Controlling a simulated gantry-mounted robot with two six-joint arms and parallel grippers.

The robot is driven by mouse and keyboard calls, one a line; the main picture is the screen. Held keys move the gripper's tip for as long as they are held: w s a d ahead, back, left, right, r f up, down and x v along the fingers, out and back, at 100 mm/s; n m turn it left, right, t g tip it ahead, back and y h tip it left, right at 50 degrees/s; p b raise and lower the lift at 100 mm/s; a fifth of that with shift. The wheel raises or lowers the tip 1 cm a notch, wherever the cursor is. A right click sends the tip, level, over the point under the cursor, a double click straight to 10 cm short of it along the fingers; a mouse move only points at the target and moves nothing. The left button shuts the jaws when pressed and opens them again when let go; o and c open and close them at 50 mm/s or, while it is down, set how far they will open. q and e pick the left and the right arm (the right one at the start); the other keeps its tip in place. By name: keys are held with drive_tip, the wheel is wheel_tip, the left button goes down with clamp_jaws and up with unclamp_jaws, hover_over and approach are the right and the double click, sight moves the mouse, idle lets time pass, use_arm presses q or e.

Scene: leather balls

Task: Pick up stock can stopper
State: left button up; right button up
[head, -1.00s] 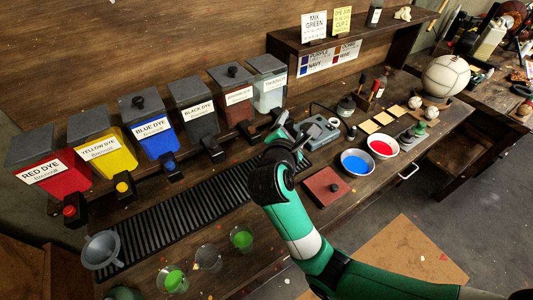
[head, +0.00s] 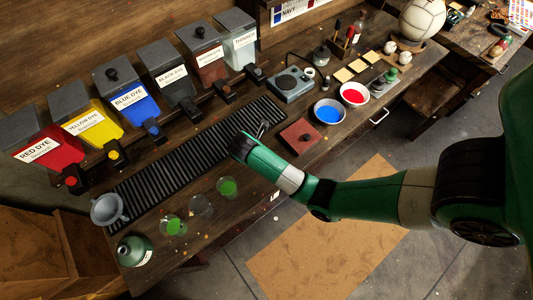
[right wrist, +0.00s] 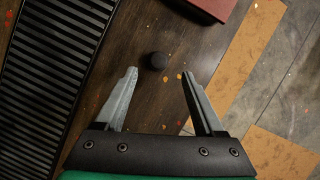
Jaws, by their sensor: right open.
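A small dark round stopper (right wrist: 157,60) stands on the wooden bench in the right wrist view, ahead of and between my right gripper's fingertips, apart from both. My right gripper (right wrist: 160,75) is open and empty above the bench; in the head view it (head: 262,129) is by the right part of the black slatted mat. The stopper is not visible in the head view, likely hidden by my arm. A dark green can (head: 134,250) stands at the bench's front left corner. My left gripper is not in view.
The slatted mat (head: 180,160) runs along the bench. A red-brown box (head: 300,137) with a black knob lies right of the gripper. Glass cups with green liquid (head: 227,187) stand in front, left. Blue (head: 328,112) and red (head: 353,95) bowls are further right.

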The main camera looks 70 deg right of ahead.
drive_tip(key=x, duration=0.2)
drive_tip(key=shift+d+f, duration=0.15)
drive_tip(key=shift+f, duration=0.1)
drive_tip(key=b+x, duration=0.2)
drive_tip(key=x, duration=0.3)
drive_tip(key=shift+c, duration=0.3)
clamp_jaws()
